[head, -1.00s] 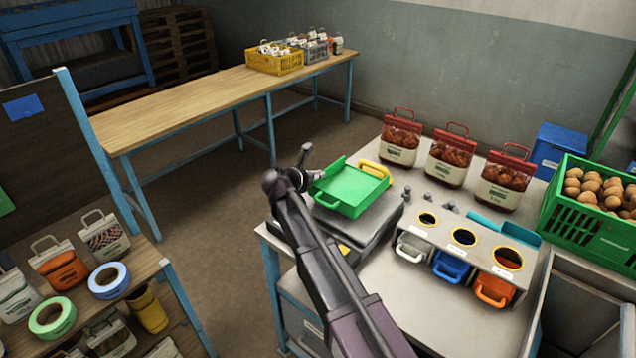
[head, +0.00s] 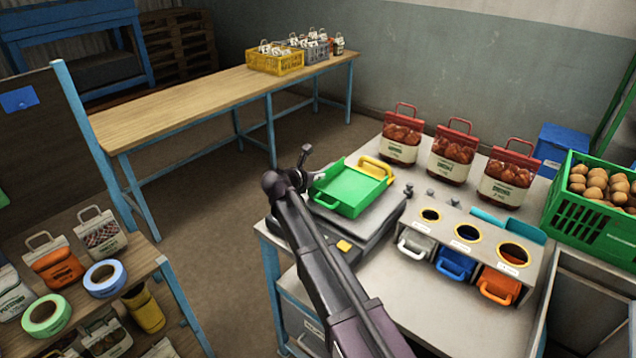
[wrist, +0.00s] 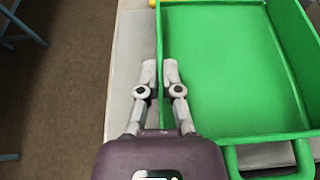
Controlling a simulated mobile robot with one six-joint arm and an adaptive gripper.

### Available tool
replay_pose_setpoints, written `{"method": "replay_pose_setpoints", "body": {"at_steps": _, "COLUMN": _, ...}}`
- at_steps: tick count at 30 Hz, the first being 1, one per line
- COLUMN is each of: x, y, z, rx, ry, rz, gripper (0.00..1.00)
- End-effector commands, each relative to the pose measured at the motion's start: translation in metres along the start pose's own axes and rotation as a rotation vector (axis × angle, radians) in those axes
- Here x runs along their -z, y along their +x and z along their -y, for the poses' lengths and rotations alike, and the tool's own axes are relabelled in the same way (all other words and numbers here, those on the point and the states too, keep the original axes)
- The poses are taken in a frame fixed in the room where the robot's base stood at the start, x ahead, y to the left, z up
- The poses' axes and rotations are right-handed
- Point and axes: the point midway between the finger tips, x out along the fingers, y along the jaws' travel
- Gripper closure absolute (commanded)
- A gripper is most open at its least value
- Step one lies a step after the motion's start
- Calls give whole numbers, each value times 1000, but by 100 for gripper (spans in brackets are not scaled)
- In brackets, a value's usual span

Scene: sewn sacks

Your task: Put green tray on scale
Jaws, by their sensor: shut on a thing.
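The green tray (head: 350,190) is over the grey scale (head: 355,228) on the workbench, and I cannot tell whether it rests fully on the scale's plate. In the wrist view the green tray (wrist: 235,70) fills the right side, with its looped handle at the bottom right. My gripper (wrist: 161,75) is shut on the tray's left side wall, one finger on each side of it. In the head view my gripper (head: 318,176) is at the tray's left edge, partly hidden by my arm.
A yellow-handled item (head: 376,165) lies just behind the tray. A holder with grey, blue and orange scoops (head: 455,264) stands to the right. Sacks with red tops (head: 452,150) stand behind, and a green crate of brown produce (head: 600,205) is at the far right.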

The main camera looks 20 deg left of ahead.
Motion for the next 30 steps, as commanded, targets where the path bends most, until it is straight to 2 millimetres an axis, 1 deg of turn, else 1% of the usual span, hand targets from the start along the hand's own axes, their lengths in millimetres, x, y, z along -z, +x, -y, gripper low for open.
{"method": "replay_pose_setpoints", "body": {"at_steps": 2, "x": 5, "y": 2, "z": 0, "rx": 0, "ry": -1, "rz": 1, "gripper": 100}}
{"method": "replay_pose_setpoints", "body": {"at_steps": 13, "x": 4, "y": 2, "z": 0, "rx": 1, "ry": 0, "rz": 1, "gripper": 100}}
{"method": "replay_pose_setpoints", "body": {"at_steps": 18, "x": 8, "y": 4, "z": 0, "rx": 1, "ry": 0, "rz": 1, "gripper": 100}}
{"method": "replay_pose_setpoints", "body": {"at_steps": 19, "x": 8, "y": 4, "z": 0, "rx": 1, "ry": 0, "rz": 0, "gripper": 88}}
{"method": "replay_pose_setpoints", "body": {"at_steps": 20, "x": 7, "y": 3, "z": 0, "rx": 1, "ry": 0, "rz": 0, "gripper": 79}}
{"method": "replay_pose_setpoints", "body": {"at_steps": 21, "x": 7, "y": 3, "z": 0, "rx": 1, "ry": 0, "rz": 0, "gripper": 67}}
{"method": "replay_pose_setpoints", "body": {"at_steps": 22, "x": 7, "y": 3, "z": 0, "rx": 1, "ry": 0, "rz": 0, "gripper": 58}}
{"method": "replay_pose_setpoints", "body": {"at_steps": 30, "x": 7, "y": 3, "z": 0, "rx": 1, "ry": 0, "rz": 0, "gripper": 57}}
